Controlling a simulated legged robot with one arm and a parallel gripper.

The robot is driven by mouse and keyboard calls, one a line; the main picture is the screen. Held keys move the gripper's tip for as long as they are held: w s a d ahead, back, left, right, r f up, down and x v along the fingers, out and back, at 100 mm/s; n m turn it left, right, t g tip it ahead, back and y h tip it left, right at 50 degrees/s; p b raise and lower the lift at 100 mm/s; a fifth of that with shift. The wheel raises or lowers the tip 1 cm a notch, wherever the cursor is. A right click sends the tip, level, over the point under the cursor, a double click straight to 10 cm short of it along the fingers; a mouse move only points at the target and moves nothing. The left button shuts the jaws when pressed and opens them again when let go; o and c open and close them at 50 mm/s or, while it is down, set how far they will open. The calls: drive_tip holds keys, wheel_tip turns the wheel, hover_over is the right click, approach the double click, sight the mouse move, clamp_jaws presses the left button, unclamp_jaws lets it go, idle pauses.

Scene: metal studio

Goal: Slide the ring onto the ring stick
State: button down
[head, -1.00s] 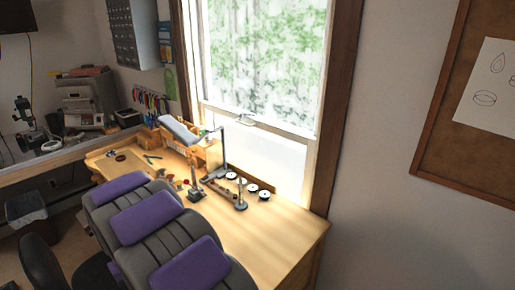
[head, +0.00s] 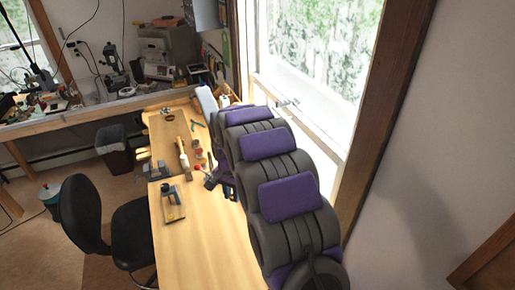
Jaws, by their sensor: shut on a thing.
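My arm crosses the right half of the head view in grey segments with purple pads. My gripper (head: 212,182) shows in part, small and dark, at the left of the arm over the workbench (head: 190,245). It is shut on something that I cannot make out. I cannot pick out the ring. A pale upright-looking stick (head: 183,153) with a dark lower end is on the bench, left of my gripper and apart from it. I cannot tell if it is the ring stick. My arm hides the bench's window side.
Small red items (head: 198,155) lie near my gripper. A black chair (head: 90,215) stands left. A window (head: 320,60) is at the right. The bench's near part is clear.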

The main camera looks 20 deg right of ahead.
drive_tip(key=w+d+r+m+p, duration=0.5)
drive_tip(key=d+r+m+p, duration=0.3)
drive_tip(key=m, duration=0.5)
drive_tip(key=shift+s+a+f+b, duration=0.15)
drive_tip(key=shift+f+b, duration=0.4)
drive_tip(key=shift+f, duration=1)
drive_tip(key=shift+s+a+f+b, duration=0.1)
drive_tip(key=shift+f+b, duration=0.45)
drive_tip(key=shift+f, duration=0.95)
drive_tip(key=shift+a+f, duration=0.25)
drive_tip(key=shift+f, duration=0.55)
drive_tip(key=shift+s+f, duration=0.1)
